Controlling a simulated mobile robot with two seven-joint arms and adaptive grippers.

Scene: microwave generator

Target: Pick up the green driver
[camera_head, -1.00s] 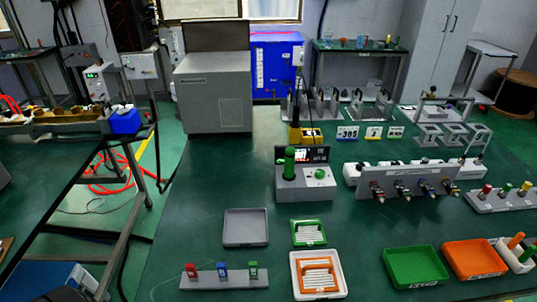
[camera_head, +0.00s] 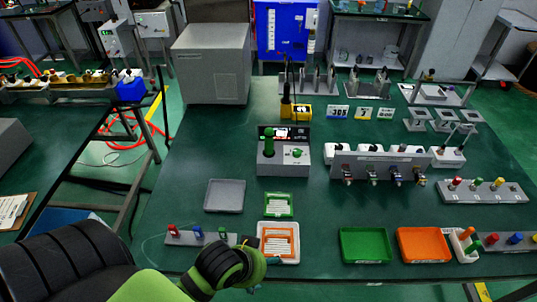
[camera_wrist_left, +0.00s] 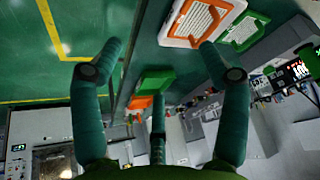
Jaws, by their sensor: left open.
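A tall green handle (camera_head: 269,147) stands upright in a grey device with a small display (camera_head: 283,165), near the middle of the table. A smaller green-topped piece (camera_head: 223,233) stands in a grey front rack (camera_head: 188,239) beside a blue and a red one. I cannot tell for certain which is the green driver. My left gripper (camera_head: 258,262) is low at the table's front edge, close to the white tray and right of the rack. In the left wrist view my left gripper (camera_wrist_left: 158,48) has its fingers spread with nothing between them. My right gripper is not in view.
A white tray with an orange insert (camera_head: 278,243), a small green tray (camera_head: 279,205) and an empty grey tray (camera_head: 224,196) lie nearby. A green bin (camera_head: 366,245) and an orange bin (camera_head: 424,245) are at right. Bare table lies between the trays and the device.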

